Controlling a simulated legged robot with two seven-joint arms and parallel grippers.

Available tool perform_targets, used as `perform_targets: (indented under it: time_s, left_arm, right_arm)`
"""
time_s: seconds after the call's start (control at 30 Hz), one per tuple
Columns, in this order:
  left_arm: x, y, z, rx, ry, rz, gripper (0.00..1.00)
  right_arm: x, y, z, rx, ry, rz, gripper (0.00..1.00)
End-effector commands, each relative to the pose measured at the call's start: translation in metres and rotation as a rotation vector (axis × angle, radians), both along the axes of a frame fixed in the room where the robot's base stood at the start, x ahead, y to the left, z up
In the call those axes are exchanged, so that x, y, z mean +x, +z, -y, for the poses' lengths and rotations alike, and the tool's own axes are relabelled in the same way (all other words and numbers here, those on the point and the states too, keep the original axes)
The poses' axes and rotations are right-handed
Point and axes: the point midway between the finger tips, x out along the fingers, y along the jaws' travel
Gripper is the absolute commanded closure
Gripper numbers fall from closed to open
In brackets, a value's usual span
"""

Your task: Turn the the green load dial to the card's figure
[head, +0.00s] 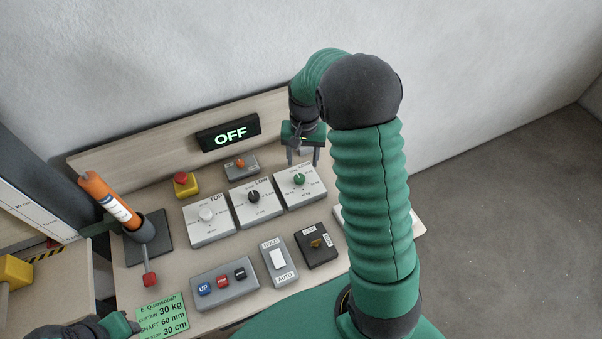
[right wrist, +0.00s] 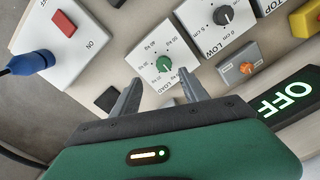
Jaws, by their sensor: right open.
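The green load dial (head: 299,179) sits on a white plate with kg marks, at the right of a row of three dial plates. It also shows in the right wrist view (right wrist: 163,64); its exact setting is too small to read. My right gripper (head: 303,159) is open and empty, just behind the dial in the head view. In the right wrist view its fingertips (right wrist: 160,82) stand apart on either side of the dial's near side, not visibly touching it. The green card (head: 163,318) reads curtain 30 kg, shaft 60 mm, 30 cm. Part of my left gripper (head: 118,323) shows beside the card.
The black LOW dial (head: 253,197) and white TOP dial (head: 207,214) stand left of the load dial. An orange switch (head: 241,163), red emergency button (head: 181,178) and OFF display (head: 229,133) are behind. A key switch (head: 316,245) is in front.

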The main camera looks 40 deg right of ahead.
Motion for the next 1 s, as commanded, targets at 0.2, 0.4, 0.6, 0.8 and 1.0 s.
perform_targets:
  time_s: [0.2,0.4,0.6,0.8,1.0]
  left_arm:
    - [0.0,0.006,0.0,0.0,0.0,0.0,0.64]
    - [0.0,0.008,0.0,0.0,0.0,0.0,0.64]
    - [0.0,0.008,0.0,0.0,0.0,0.0,0.64]
    - [0.0,0.008,0.0,0.0,0.0,0.0,0.64]
    - [0.0,0.008,0.0,0.0,0.0,0.0,0.64]
  right_arm:
    - [0.0,-0.056,-0.001,0.004,0.0,-0.005,0.48]
    - [0.0,-0.085,-0.002,0.002,0.001,-0.001,0.48]
    - [0.001,-0.092,-0.002,0.001,0.001,0.001,0.48]
    - [0.002,-0.091,-0.002,0.001,0.001,0.001,0.58]
    - [0.001,-0.091,-0.002,0.001,0.001,0.001,0.84]
